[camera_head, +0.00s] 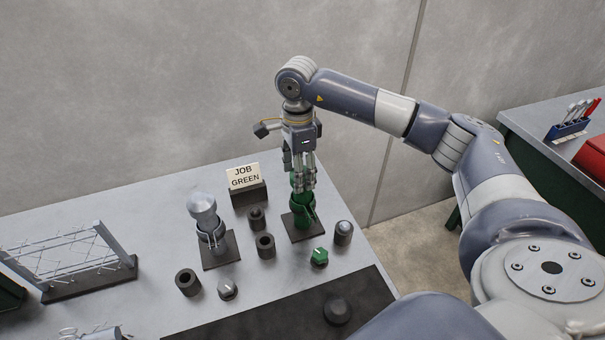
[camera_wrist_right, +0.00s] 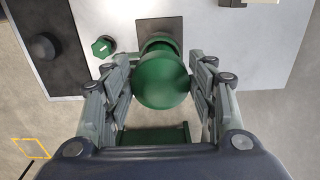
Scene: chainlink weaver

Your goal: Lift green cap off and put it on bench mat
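The green cap (camera_wrist_right: 162,80) sits at the top of the green post, between the fingers of my right gripper (camera_head: 303,184). In the right wrist view the gripper's fingers (camera_wrist_right: 161,72) lie on both sides of the cap, close to its edge; I cannot tell whether they press on it. In the head view the fingers partly hide the cap. The green holder (camera_head: 303,213) stands upright on a dark square base at the bench's back right. The black bench mat (camera_head: 270,317) lies along the front edge. My left gripper is not in view.
A grey capped holder (camera_head: 213,240) stands left of the green one. Dark rings (camera_head: 265,245), a green knob (camera_head: 319,257) and grey knobs lie between them and the mat. A dark knob (camera_head: 337,311) is on the mat. A JOB GREEN sign (camera_head: 244,177) stands behind.

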